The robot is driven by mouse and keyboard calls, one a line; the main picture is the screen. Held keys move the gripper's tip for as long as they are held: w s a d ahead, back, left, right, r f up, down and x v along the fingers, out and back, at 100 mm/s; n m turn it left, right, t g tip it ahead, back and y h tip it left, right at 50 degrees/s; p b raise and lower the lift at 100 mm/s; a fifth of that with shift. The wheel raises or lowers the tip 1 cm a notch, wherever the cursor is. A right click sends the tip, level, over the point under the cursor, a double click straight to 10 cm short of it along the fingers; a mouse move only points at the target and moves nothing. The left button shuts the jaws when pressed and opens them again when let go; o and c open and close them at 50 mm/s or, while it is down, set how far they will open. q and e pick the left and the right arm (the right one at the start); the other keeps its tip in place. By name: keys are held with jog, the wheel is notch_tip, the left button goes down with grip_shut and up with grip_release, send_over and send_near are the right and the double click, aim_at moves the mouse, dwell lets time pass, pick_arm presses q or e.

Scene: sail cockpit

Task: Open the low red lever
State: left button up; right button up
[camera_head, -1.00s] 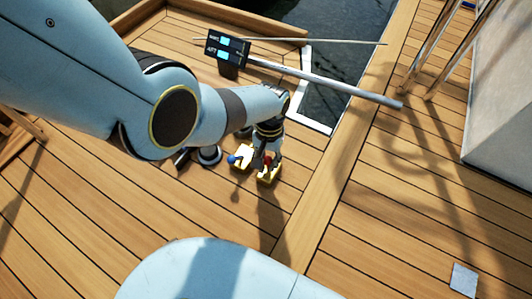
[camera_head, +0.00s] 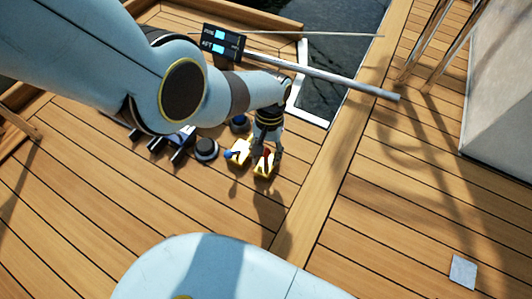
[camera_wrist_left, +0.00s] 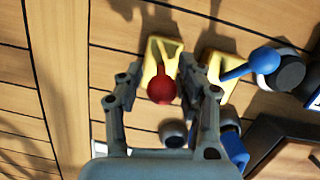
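The low red lever (camera_wrist_left: 161,88) has a round red knob on a yellow base (camera_wrist_left: 153,52) fixed to the deck. In the head view the red lever (camera_head: 266,154) is small and partly hidden by the gripper. My left gripper (camera_wrist_left: 159,72) is open, with one finger on each side of the red lever. The right finger is close to the lever, but I cannot tell whether it touches. The left gripper (camera_head: 268,143) also shows at the end of my left arm in the head view. My right gripper is not in view.
A blue-knobbed lever (camera_wrist_left: 262,60) on another yellow base stands just beside the red one. Dark round fittings (camera_head: 206,149) lie to the left of the levers. A grey tiller bar (camera_head: 330,80) crosses above. Wooden deck to the right is mostly clear.

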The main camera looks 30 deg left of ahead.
pick_arm(q)
jog(key=shift+o, duration=0.7)
jog(key=shift+r, duration=0.15)
jog(key=v, duration=1.1)
jog(key=shift+r, duration=0.35)
